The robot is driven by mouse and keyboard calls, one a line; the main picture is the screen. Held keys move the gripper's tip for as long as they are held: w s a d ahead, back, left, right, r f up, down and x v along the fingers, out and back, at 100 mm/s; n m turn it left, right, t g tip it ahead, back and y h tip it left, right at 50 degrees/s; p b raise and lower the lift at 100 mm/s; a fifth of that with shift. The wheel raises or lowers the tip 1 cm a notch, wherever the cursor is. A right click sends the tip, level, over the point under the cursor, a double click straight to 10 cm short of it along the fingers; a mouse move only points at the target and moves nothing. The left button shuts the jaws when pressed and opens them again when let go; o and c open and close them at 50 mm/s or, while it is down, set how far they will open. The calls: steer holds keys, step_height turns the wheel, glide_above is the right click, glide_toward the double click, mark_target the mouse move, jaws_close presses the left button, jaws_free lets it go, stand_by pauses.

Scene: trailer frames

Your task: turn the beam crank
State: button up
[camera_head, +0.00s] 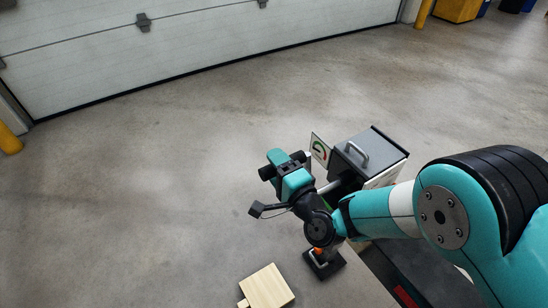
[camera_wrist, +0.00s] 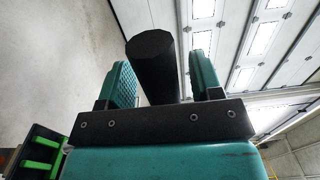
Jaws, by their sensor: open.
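The dark cylindrical crank handle (camera_wrist: 153,65) stands between the two teal fingers of my gripper (camera_wrist: 163,75) in the wrist view. The fingers are apart, with a visible gap on the handle's right side and a narrower one on its left. The crank's arm and pivot are mostly hidden by my gripper and wrist there.
A pale wooden board (camera_head: 268,288) lies at the bottom. A small orange-topped item on a black base (camera_head: 328,268) stands below my wrist. A white sectional door (camera_head: 150,50) spans the back, with a yellow post (camera_head: 9,140) at left. The concrete floor on the left is clear.

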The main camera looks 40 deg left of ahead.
steer(key=shift+w+a, duration=0.2)
steer(key=shift+a, duration=0.35)
